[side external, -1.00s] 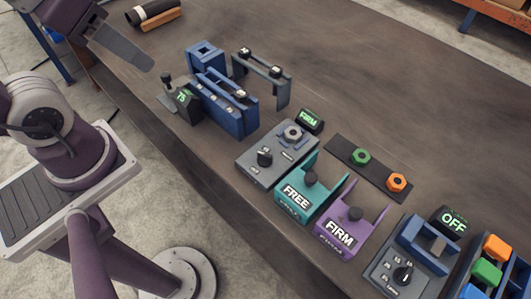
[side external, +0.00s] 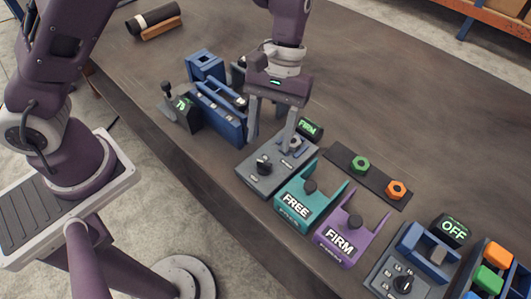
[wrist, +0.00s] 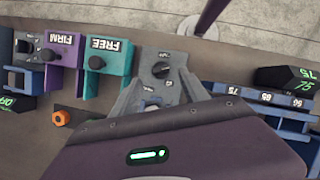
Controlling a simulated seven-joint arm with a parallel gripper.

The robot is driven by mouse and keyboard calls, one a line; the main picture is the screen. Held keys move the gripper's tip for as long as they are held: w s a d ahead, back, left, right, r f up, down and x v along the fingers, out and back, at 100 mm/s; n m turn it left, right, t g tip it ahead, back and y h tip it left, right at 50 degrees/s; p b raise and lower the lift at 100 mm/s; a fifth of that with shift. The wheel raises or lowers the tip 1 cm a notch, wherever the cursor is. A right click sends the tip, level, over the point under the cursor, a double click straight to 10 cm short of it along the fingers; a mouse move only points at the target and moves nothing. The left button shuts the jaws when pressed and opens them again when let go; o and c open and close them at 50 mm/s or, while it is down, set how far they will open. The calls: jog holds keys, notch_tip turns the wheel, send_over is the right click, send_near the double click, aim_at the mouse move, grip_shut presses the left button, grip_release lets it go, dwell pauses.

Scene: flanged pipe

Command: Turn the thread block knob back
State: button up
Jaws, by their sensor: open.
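The thread block looks to be the grey block (side external: 252,184), with a black knob (side external: 264,166) with a pale pointer on its near part. A small green-lit FIRM display (side external: 309,129) stands behind it. A grey threaded seat on its far part is partly hidden by my right finger. My gripper (side external: 271,146) is open and empty, pointing down over the far part of the block, its fingertips beyond the knob. I cannot tell whether a finger touches the block. In the wrist view the knob (wrist: 161,70) lies just past the fingertips, apart from them.
A teal FREE holder (side external: 300,208) and a purple FIRM holder (side external: 340,238) stand close to the right. Green (side external: 360,163) and orange (side external: 397,189) nuts sit on a dark strip. A blue fixture (side external: 219,115) stands left. An OFF unit (side external: 453,230) is farther right. Bare table lies behind.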

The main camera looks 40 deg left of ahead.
aim_at(265, 162)
jog(key=x, duration=0.5)
jog(key=shift+c, duration=0.4)
grip_shut()
jog(key=shift+a, duration=0.1)
jog(key=n, duration=0.2)
jog(key=n+t+h, duration=0.1)
jog(key=n, duration=0.1)
jog(key=shift+s+a+n+h, duration=0.1)
jog(key=shift+s+n+h, duration=0.05)
jog(key=shift+n+h, duration=0.2)
jog(key=shift+s+n+t+h, duration=0.1)
jog(key=shift+n+t+h, duration=0.25)
jog(key=shift+n, duration=0.95)
jog(key=shift+n+t+h, duration=0.1)
jog(key=shift+n+t, duration=0.45)
jog(key=shift+n, duration=0.7)
